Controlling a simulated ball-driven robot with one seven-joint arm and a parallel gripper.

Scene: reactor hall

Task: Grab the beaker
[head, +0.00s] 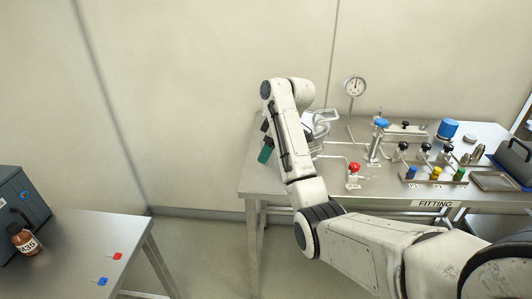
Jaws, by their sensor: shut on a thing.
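My arm reaches over the left end of the steel table marked FITTING (275,180). My gripper (266,140) is mostly hidden behind my forearm; only a dark part and a teal part show at its left. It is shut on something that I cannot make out. A clear or shiny vessel-like thing (319,128) shows just right of the forearm, partly hidden. I cannot tell for sure whether this is the beaker or whether the gripper touches it.
A gauge on a stand (354,86), a red-knobbed valve (354,168) and a blue-topped valve (380,125) stand to the right. A valve rack (436,176) is farther right. A second table (85,245) with a brown bottle (22,238) is at lower left, across a gap.

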